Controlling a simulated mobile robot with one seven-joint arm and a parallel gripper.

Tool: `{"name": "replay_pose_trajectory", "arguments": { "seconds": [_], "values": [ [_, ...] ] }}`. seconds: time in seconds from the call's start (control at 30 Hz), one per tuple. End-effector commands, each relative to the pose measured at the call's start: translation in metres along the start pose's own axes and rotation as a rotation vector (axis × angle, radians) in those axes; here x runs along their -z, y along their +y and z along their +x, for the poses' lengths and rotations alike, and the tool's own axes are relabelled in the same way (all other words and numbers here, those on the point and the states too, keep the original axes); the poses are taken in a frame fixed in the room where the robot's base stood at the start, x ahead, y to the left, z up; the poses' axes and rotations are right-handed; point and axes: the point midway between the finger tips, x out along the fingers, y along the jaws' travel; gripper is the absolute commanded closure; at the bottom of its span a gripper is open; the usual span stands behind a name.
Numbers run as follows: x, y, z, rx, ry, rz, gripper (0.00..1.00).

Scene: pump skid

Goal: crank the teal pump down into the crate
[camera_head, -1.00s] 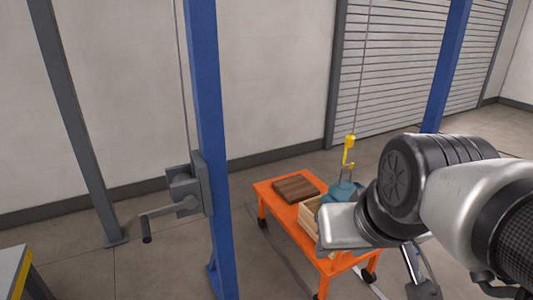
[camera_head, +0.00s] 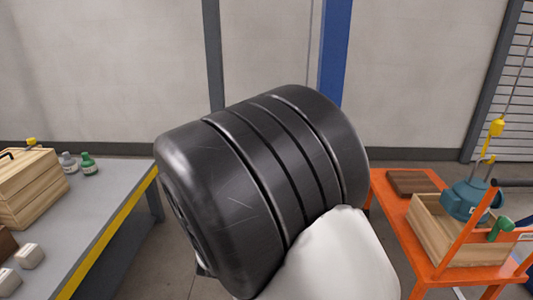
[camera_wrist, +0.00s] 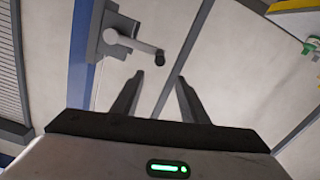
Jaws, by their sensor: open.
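The teal pump (camera_head: 465,199) hangs under a yellow hook (camera_head: 496,128) at the wooden crate (camera_head: 435,232), at the right of the head view. Its lower part is at the crate's rim; I cannot tell whether it touches the crate floor. The winch (camera_wrist: 112,30) with its crank arm (camera_wrist: 135,43) and dark knob (camera_wrist: 159,56) shows in the wrist view, mounted on the blue post (camera_wrist: 83,60). My gripper (camera_wrist: 161,78) is open and empty, with its fingertips just short of the knob in the picture. My arm hides the winch in the head view.
The orange cart (camera_head: 388,187) carries the crate, a brown board (camera_head: 412,182) and a green item (camera_head: 501,228). A grey workbench (camera_head: 110,200) with a yellow edge stands at left, holding a wooden box (camera_head: 28,188) and small bottles (camera_head: 88,164).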

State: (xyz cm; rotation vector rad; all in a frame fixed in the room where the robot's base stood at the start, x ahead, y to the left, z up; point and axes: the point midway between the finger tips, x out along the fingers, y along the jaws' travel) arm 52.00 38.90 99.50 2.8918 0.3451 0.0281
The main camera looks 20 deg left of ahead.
Motion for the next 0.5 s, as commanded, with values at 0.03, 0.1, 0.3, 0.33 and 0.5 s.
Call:
{"name": "replay_pose_trajectory", "arguments": {
  "seconds": [0.03, 0.1, 0.3, 0.33, 0.5],
  "values": [
    [0.0, -0.001, 0.002, -0.005, 0.009, -0.004, 0.6],
    [0.001, -0.001, 0.007, -0.007, 0.011, -0.005, 0.6],
    [0.0, 0.0, 0.042, -0.007, 0.01, -0.004, 0.6],
    [0.0, 0.0, 0.049, -0.007, 0.01, -0.004, 0.6],
    [0.0, 0.0, 0.086, -0.005, 0.01, -0.005, 0.6]
  ]
}}
